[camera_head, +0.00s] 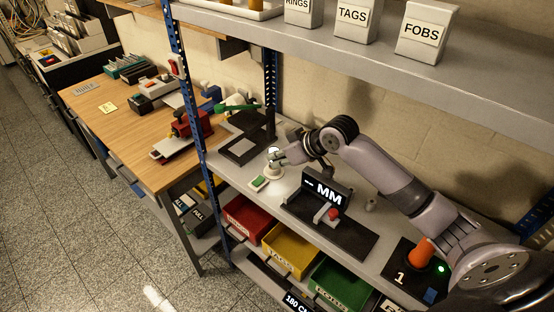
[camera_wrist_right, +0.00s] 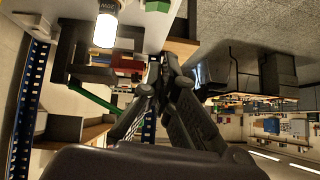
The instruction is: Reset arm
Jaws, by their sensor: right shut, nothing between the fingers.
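My right arm (camera_head: 385,172) reaches in from the lower right over the grey shelf (camera_head: 375,215), bent at a dark joint. Its gripper (camera_head: 281,158) is small in the head view, at the shelf's left part by a round pale stand (camera_head: 274,171); whether they touch is unclear. In the right wrist view the dark fingers of the gripper (camera_wrist_right: 160,62) are together with nothing seen between them. A glowing white cylinder (camera_wrist_right: 105,28) shows close by, left of the fingers. My left gripper is not in view.
A black device reading "MM" (camera_head: 325,190) stands on the shelf under the arm. A green-and-white block (camera_head: 259,183) lies near the front edge. Red (camera_head: 246,220), yellow (camera_head: 288,250) and green bins (camera_head: 338,284) sit below. Labelled boxes (camera_head: 425,35) stand above.

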